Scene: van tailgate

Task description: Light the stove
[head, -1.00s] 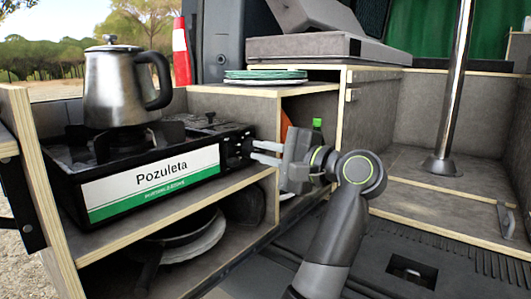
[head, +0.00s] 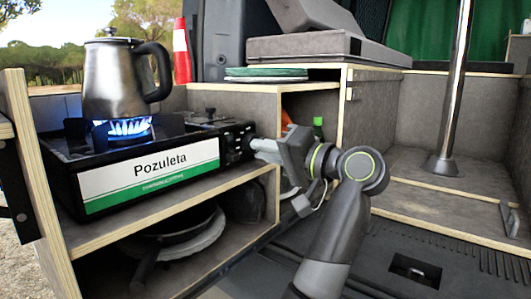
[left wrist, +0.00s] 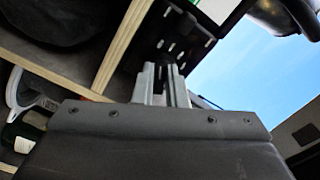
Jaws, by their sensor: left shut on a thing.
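The black stove (head: 130,150) stands on the upper shelf, with a white and green Pozuleta label on its front. A blue flame (head: 124,128) burns on its burner under the steel kettle (head: 115,80). My left gripper (head: 254,147) is at the stove's right end, shut on the stove knob (head: 246,141), which its fingers mostly hide. In the left wrist view the two fingers (left wrist: 162,80) reach up to the dark knob at the stove's slotted end panel (left wrist: 180,40). My right gripper is not in view.
A pan and plates (head: 180,235) lie on the lower shelf. Green plates (head: 265,73) sit on the counter behind, near a red and white cone (head: 181,50). A green-capped bottle (head: 318,127) stands right of the gripper. A metal pole (head: 453,90) stands at right.

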